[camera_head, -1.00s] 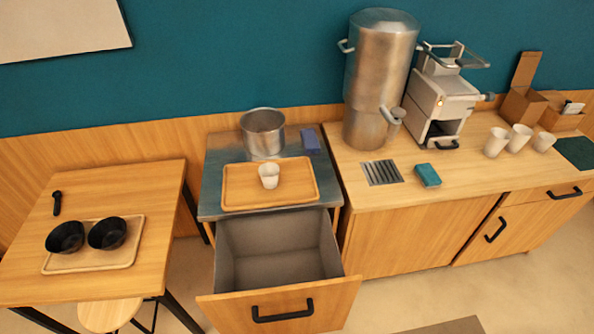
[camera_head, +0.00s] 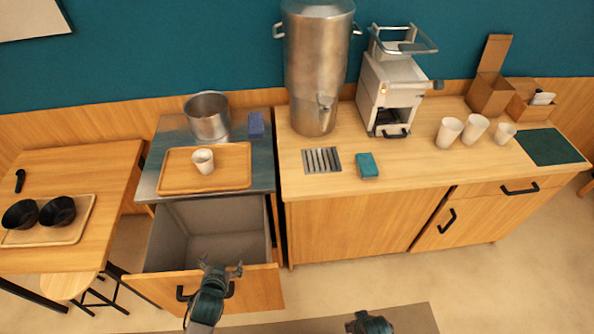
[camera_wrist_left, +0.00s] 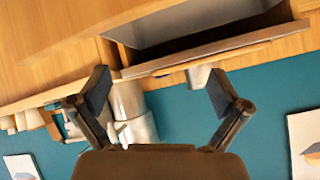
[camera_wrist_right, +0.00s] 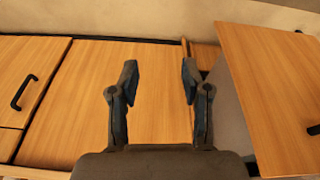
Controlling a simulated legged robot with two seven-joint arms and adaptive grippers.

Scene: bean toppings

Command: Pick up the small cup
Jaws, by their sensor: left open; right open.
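A small white cup (camera_head: 203,161) stands upright on a wooden tray (camera_head: 232,182) on the metal-topped counter. My left gripper (camera_head: 222,268) is open and empty, low in the head view by the front of the pulled-out drawer, well short of the cup. Its spread fingers also show in the left wrist view (camera_wrist_left: 158,88); I cannot identify the small cup there. My right gripper (camera_head: 370,322) shows only partly at the bottom edge of the head view. In the right wrist view (camera_wrist_right: 160,78) it is open and empty, facing cabinet fronts.
The open drawer (camera_head: 262,290) juts out below the tray. A metal pot (camera_head: 208,117) and a blue block (camera_head: 256,125) stand behind the tray. A tall steel dispenser (camera_head: 315,70), a machine (camera_head: 390,90) and three white cups (camera_head: 449,131) stand on the right counter. Two black bowls (camera_head: 57,212) are at left.

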